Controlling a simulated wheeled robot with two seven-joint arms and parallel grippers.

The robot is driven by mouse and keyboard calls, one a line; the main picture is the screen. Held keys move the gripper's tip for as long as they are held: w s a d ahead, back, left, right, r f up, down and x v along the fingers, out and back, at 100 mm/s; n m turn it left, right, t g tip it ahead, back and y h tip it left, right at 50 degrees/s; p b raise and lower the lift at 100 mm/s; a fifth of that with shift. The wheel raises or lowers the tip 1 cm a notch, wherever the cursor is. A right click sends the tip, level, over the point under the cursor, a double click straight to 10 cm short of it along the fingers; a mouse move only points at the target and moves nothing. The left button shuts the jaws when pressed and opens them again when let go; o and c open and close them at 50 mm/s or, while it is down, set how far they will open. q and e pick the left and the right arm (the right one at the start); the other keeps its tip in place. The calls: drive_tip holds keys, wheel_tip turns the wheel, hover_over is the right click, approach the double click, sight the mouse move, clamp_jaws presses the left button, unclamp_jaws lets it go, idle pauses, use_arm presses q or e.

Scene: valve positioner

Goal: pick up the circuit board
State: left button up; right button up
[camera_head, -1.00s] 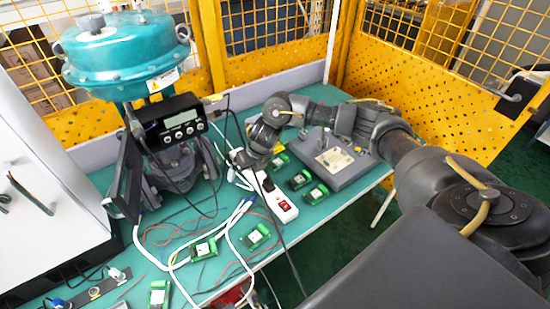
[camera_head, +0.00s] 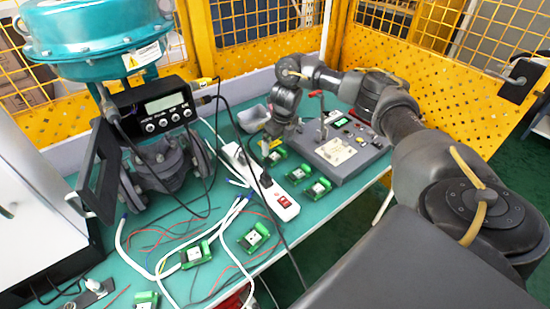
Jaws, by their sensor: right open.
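Several small green circuit boards with white centres lie on the teal table. Three lie in a slanting row between the power strip and the grey test box: the far board (camera_head: 274,156), the middle board (camera_head: 298,174) and the near board (camera_head: 318,188). Others lie nearer the front: one right of the white cables (camera_head: 254,238), one among them (camera_head: 196,254) and one at the bottom edge (camera_head: 146,300). My right gripper (camera_head: 268,143) is open and points down just behind the far board. Its fingertips are small and dark, so I cannot tell whether they touch it. My left gripper is out of view.
A white power strip (camera_head: 284,205) with a black plug lies left of the row. The grey test box (camera_head: 345,150) stands to its right. The teal valve actuator and positioner (camera_head: 165,112) stand at left. Loose cables cross the front table. Yellow mesh fencing (camera_head: 440,110) is behind.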

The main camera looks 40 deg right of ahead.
sight(274, 156)
drive_tip(key=shift+f, duration=0.35)
drive_tip(key=f, duration=0.1)
drive_tip(key=f+p, duration=0.1)
drive_tip(key=f, duration=0.1)
drive_tip(key=w+f, duration=0.1)
drive_tip(key=shift+w+a+f+p, duration=0.1)
drive_tip(key=shift+a+f+p, duration=0.2)
drive_tip(key=shift+f, duration=0.1)
drive_tip(key=shift+c, duration=0.5)
drive_tip(key=c, duration=1)
